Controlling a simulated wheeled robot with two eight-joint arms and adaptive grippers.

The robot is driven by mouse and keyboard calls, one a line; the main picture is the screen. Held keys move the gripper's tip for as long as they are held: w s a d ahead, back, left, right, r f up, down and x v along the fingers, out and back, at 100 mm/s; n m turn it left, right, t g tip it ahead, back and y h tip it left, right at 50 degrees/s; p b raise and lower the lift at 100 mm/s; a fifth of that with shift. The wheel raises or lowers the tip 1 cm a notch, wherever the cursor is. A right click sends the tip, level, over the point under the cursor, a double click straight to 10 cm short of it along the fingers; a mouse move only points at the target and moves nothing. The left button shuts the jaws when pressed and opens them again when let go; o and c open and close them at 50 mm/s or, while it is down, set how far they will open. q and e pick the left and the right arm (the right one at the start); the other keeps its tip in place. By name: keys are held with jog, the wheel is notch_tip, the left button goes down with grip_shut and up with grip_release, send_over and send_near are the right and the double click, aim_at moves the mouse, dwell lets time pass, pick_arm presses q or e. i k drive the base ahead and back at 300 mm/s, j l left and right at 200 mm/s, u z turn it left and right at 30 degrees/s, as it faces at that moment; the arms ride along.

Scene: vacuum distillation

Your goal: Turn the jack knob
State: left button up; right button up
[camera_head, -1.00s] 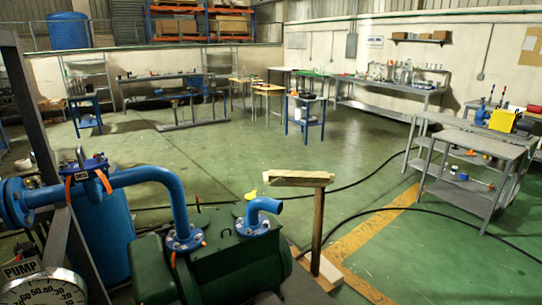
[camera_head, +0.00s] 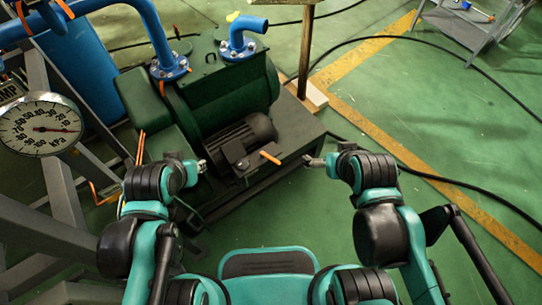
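I cannot make out a jack or a jack knob in the head view. My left gripper (camera_head: 203,165) shows small at the end of the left arm, beside the green pump's motor. My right gripper (camera_head: 310,161) points left from the end of the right arm, to the right of the motor. Both are too small to tell whether the fingers are open or shut. I see nothing held in either.
A green vacuum pump (camera_head: 228,85) with blue pipes stands on a dark base ahead, its black motor (camera_head: 240,143) bearing an orange handle (camera_head: 270,158). A pressure gauge (camera_head: 40,124) is at left.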

aim_at(242, 164)
jog(key=k+j+z, duration=0.15)
jog(key=j+z, duration=0.2)
jog(key=k+j+z, duration=0.15)
jog(key=z, duration=0.2)
jog(key=j, duration=0.1)
